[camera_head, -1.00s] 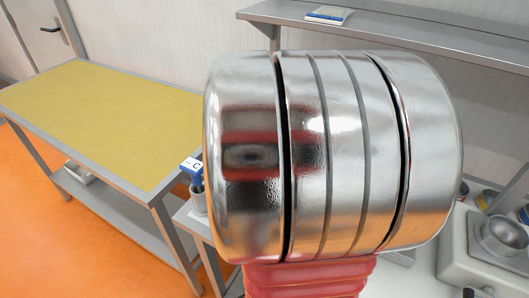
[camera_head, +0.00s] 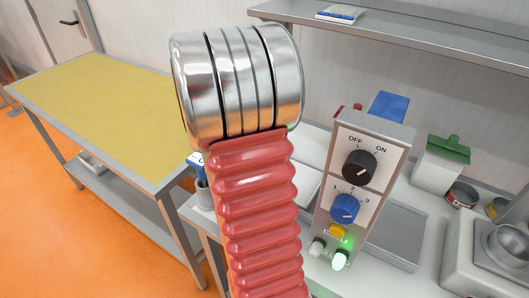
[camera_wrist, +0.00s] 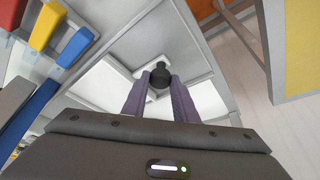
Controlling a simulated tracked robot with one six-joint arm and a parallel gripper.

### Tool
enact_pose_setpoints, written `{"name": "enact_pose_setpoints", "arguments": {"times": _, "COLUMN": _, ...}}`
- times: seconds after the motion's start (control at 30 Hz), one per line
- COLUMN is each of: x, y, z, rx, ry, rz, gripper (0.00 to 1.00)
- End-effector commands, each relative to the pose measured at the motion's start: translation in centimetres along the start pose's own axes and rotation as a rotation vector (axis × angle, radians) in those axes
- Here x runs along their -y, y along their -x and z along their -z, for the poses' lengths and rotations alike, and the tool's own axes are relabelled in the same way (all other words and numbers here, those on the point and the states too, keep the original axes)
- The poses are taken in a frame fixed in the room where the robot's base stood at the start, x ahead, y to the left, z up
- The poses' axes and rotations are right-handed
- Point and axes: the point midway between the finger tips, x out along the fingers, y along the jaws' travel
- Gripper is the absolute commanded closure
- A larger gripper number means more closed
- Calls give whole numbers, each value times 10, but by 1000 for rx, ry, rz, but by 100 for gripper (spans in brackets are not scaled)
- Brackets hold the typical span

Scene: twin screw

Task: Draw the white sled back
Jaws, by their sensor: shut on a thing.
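My gripper (camera_wrist: 160,98) has two purple fingers in the wrist view. They are shut on a small black knob (camera_wrist: 160,73). Around and below the knob are pale flat surfaces, with a white piece (camera_wrist: 110,86) showing left of the fingers; it looks like the white sled, but its full outline is hidden. I cannot tell how the knob joins it. In the head view my arm hides the gripper and the knob.
A control box (camera_head: 357,185) with a black OFF/ON dial, a blue numbered dial and a lit green lamp stands on the bench right of my arm. A green-topped white container (camera_head: 438,165) is farther right. A yellow-topped table (camera_head: 95,115) stands left. A shelf (camera_head: 420,40) runs above.

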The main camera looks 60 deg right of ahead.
Motion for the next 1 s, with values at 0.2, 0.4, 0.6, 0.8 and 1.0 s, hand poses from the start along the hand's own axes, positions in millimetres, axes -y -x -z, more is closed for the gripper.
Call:
{"name": "enact_pose_setpoints", "arguments": {"times": 0.2, "x": 24, "y": 10, "z": -21, "rx": 1, "ry": -1, "rz": 2, "gripper": 100}}
{"name": "enact_pose_setpoints", "arguments": {"times": 0.4, "x": 32, "y": 13, "z": -28, "rx": 1, "ry": -3, "rz": 1, "gripper": 100}}
{"name": "enact_pose_setpoints", "arguments": {"times": 0.6, "x": 34, "y": 14, "z": -30, "rx": 3, "ry": -3, "rz": 5, "gripper": 100}}
{"name": "enact_pose_setpoints", "arguments": {"times": 0.8, "x": 35, "y": 14, "z": -30, "rx": 5, "ry": -3, "rz": 9, "gripper": 71}}
{"name": "enact_pose_setpoints", "arguments": {"times": 1.0, "x": 34, "y": 13, "z": -29, "rx": 3, "ry": -4, "rz": 5, "gripper": 57}}
